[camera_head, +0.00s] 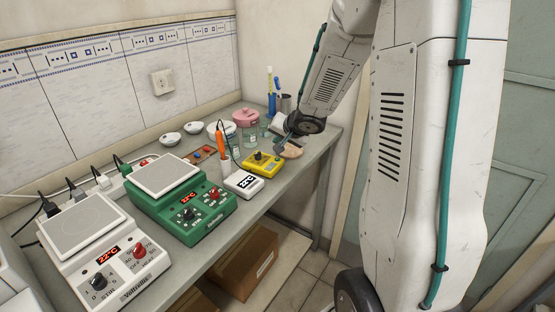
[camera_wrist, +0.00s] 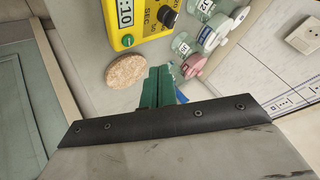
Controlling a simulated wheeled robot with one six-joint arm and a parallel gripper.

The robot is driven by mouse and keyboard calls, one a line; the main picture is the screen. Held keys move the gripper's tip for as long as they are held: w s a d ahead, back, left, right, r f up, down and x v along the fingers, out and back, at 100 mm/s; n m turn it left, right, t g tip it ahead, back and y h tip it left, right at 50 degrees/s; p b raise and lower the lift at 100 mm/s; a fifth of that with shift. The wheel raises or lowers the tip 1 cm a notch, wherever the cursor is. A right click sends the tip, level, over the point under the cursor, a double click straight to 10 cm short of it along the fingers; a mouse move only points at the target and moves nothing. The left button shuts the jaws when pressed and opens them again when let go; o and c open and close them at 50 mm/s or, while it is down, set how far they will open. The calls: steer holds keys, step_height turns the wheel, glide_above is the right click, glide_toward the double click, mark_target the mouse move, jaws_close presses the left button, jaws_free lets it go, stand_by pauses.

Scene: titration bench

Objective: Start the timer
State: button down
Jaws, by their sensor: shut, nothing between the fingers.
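The yellow timer (camera_head: 262,164) lies on the bench near its front edge, with a dark knob and a small display. In the wrist view the timer (camera_wrist: 115,28) is at the top, cut off by the frame edge, with its display, a "SEC" marking and the black knob showing. My gripper (camera_head: 281,145) is beyond the timer, over the bench near a round cork mat (camera_head: 291,151). In the wrist view my green fingers (camera_wrist: 160,72) are together and empty, apart from the timer, with the cork mat (camera_wrist: 126,71) beside them.
A white device with a display (camera_head: 243,183) sits in front of the timer. A green hotplate (camera_head: 183,209) and a white hotplate (camera_head: 97,255) stand nearer. A pink-lidded jar (camera_head: 246,117), white bowls and an orange probe (camera_head: 220,142) stand behind. Capped bottles (camera_wrist: 213,33) are close to the timer.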

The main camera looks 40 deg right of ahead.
mark_target(279, 162)
steer(key=shift+f, duration=1.95)
steer(key=shift+f, duration=0.1)
stand_by(0.5)
steer(key=shift+f, duration=0.3)
steer(key=shift+f, duration=0.35)
stand_by(0.6)
steer(key=shift+r, duration=0.8)
steer(key=shift+r, duration=2.5)
